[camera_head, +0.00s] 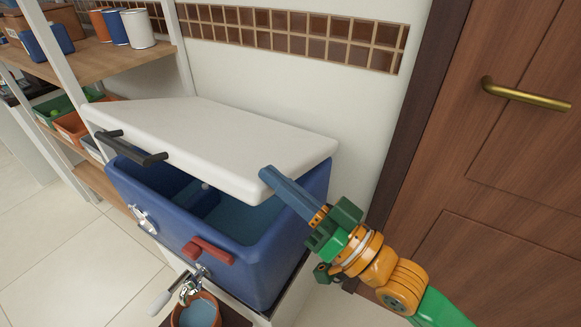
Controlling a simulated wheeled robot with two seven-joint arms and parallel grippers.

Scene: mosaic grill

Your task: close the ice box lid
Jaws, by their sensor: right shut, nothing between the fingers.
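The ice box (240,262) is a blue chest standing in the middle of the view, with a dark blue interior showing. Its white lid (215,142) is partly raised, with a gap along the front and a black handle (132,148) at its left edge. My right gripper (268,178) is shut and empty, its blue fingertips at the lid's front right corner. I cannot tell whether they touch the lid or are just in front of it. My left gripper is not in view.
A shelf rack (112,62) with cups and bins stands at the left. A wooden door (500,170) with a brass handle (526,95) is at the right. A metal tap (190,287) juts from the box above a terracotta pot (199,313). Tiled floor is open at the left.

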